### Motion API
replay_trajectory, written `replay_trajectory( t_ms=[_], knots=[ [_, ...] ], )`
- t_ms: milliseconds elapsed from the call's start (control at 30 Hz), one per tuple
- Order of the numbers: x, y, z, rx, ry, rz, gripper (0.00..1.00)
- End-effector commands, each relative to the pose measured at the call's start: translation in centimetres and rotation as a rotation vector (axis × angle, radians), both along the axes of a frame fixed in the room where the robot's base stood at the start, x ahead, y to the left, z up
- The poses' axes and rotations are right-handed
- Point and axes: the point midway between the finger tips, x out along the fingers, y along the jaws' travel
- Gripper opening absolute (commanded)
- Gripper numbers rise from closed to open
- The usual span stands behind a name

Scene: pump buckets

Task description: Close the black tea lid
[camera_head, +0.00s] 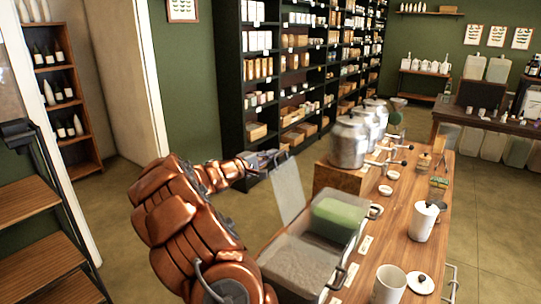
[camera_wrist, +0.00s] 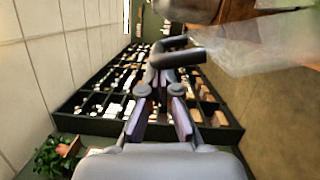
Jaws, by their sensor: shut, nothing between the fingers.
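A translucent lid (camera_head: 290,187) stands raised and tilted above the left side of the counter bins. Below it are a bin of grey-brown contents (camera_head: 300,263) and a bin of green contents (camera_head: 338,214). I cannot read the labels or tell which bin the raised lid belongs to. My gripper (camera_head: 265,158) is shut and empty, close to the top of the raised lid. In the wrist view a dark bent handle (camera_wrist: 180,59) lies just past my gripper (camera_wrist: 160,92), with a blurred translucent panel (camera_wrist: 245,50) at upper right. Contact with the handle is unclear.
Metal urns (camera_head: 348,142) stand on a wooden box behind the bins. A white pot (camera_head: 423,220), a white canister (camera_head: 389,284) and a loose round lid (camera_head: 420,283) are on the counter's right side. Shelves (camera_head: 300,60) fill the back. A rack stands at left.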

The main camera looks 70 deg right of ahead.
Motion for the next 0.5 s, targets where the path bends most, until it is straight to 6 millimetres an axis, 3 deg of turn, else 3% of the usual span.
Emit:
replay_trajectory(
  t_ms=[267, 500],
  knots=[
    [-0.9, 0.4, 0.2, -0.011, -0.034, -0.003, 0.00],
    [-2.8, 0.8, 0.6, -0.028, -0.116, -0.002, 0.00]
  ],
)
